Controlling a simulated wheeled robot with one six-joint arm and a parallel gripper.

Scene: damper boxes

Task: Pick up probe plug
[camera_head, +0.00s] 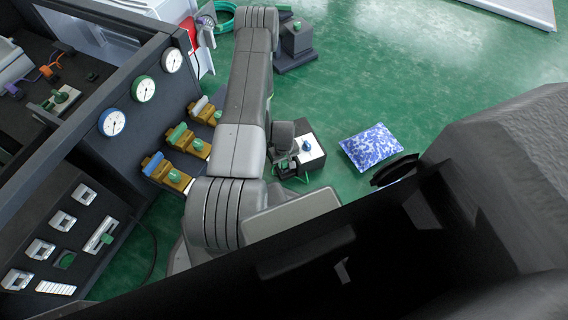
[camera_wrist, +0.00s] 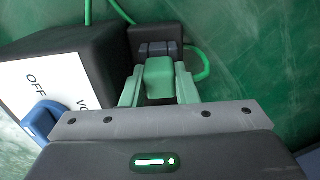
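The green probe plug (camera_wrist: 159,76) shows in the wrist view, in front of a small dark block (camera_wrist: 146,36) beside the meter. The two pale green fingers of my gripper (camera_wrist: 159,88) stand on either side of it. A narrow dark gap shows on each side, so the gripper looks open around the plug. The meter (camera_wrist: 40,82) has a white face marked OFF and a blue knob (camera_wrist: 40,120). In the head view the meter (camera_head: 312,160) stands on the green floor, with my gripper (camera_head: 284,150) over its left side. I cannot make out the plug there.
Green cables (camera_wrist: 203,62) run near the block. A blue-and-white cushion (camera_head: 371,147) lies right of the meter. Brass valves (camera_head: 188,143) and gauges (camera_head: 144,89) line the dark panel at left. A dark pedestal (camera_head: 296,45) stands behind.

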